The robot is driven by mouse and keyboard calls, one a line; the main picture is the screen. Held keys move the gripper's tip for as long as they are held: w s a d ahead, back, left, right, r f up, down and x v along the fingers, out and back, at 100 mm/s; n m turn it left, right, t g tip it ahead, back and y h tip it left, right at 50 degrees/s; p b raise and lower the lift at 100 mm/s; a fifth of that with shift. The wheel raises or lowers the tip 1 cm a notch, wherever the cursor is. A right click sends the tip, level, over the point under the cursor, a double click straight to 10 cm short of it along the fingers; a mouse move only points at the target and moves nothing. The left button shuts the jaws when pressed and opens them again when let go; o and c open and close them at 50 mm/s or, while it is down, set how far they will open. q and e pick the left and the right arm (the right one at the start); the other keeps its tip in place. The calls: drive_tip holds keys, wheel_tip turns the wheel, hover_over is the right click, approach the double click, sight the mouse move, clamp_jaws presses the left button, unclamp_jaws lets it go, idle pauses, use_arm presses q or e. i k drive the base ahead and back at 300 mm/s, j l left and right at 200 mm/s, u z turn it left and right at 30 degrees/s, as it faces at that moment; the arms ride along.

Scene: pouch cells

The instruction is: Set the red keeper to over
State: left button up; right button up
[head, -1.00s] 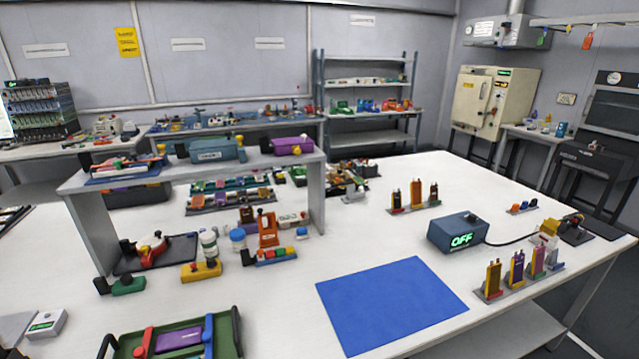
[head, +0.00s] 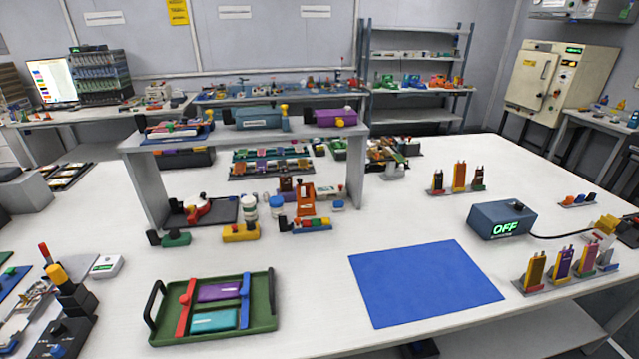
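A green tray (head: 262,325) with black handles at both ends lies on the white table in the lower left of the head view. The red keeper (head: 182,322) is a narrow bar with a round knob. It runs front to back along the left ends of a purple pouch cell (head: 220,291) and a teal pouch cell (head: 213,321). I cannot tell whether its edge overlaps them. A blue keeper (head: 245,298) runs along their right ends. Neither of my grippers is in view.
A blue mat (head: 425,283) lies bare right of the tray. A box reading OFF (head: 502,220) and a rack of upright cells (head: 565,265) stand farther right. Small fixtures (head: 240,232) stand behind the tray. A dark device (head: 70,305) is at left. Table around the tray is clear.

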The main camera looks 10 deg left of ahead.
sight(186, 301)
drive_tip(key=u, duration=1.35)
